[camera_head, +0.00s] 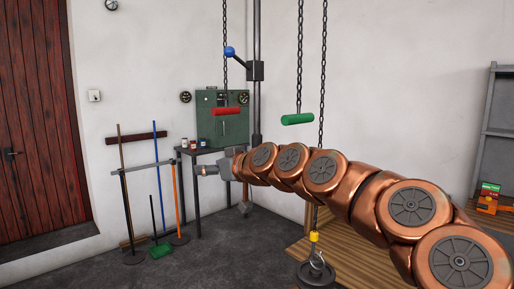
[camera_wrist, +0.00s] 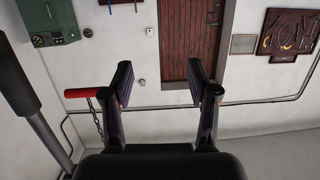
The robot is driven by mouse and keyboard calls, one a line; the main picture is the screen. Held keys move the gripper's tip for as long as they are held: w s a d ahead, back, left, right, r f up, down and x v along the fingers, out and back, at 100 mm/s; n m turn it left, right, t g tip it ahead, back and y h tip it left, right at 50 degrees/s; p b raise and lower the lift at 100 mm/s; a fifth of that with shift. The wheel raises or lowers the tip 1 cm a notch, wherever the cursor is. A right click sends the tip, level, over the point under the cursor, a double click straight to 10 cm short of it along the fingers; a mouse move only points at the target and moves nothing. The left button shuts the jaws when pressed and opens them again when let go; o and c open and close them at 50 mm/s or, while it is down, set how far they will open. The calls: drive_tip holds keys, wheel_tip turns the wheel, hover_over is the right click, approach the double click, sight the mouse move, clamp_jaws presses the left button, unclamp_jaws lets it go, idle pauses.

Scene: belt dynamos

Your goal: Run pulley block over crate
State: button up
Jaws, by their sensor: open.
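A red handle (camera_head: 226,111) and a green handle (camera_head: 297,119) hang on dark chains from above. Below, a yellow-topped hook (camera_head: 314,237) hangs by a round dark weight (camera_head: 317,272); I cannot tell whether they touch. My gripper (camera_head: 203,170) reaches left, below the red handle and apart from it. The wrist view is upside down; there my gripper (camera_wrist: 160,75) is open with nothing between its fingers, and the red handle (camera_wrist: 82,93) lies beside the left finger. The pulley block's top is out of frame. I cannot make out a crate clearly.
A dark post (camera_head: 257,100) with a blue-knobbed lever (camera_head: 230,52) stands behind the arm. A green cabinet (camera_head: 222,128) stands on a table by the wall. Brooms (camera_head: 158,180) lean at left. A wooden plank surface (camera_head: 375,262) lies under my arm. Floor at front left is clear.

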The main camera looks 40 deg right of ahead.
sight(260, 144)
drive_tip(key=s+d+r+m+t+h, duration=0.1)
drive_tip(key=s+d+m+h, duration=0.15)
drive_tip(key=d, duration=0.65)
drive_tip(key=s+d+r+m+t+h, duration=0.1)
drive_tip(key=d+r+h, duration=0.15)
drive_tip(key=d, duration=0.65)
drive_tip(key=shift+h, duration=0.3)
drive_tip(key=shift+f+p+x, duration=0.2)
drive_tip(key=shift+p+x, duration=0.35)
drive_tip(key=shift+x, duration=1.3)
drive_tip(key=shift+f+p+x, duration=0.2)
drive_tip(key=shift+p+x, duration=0.35)
drive_tip(key=shift+x, duration=1.35)
drive_tip(key=shift+a, duration=0.2)
clamp_jaws()
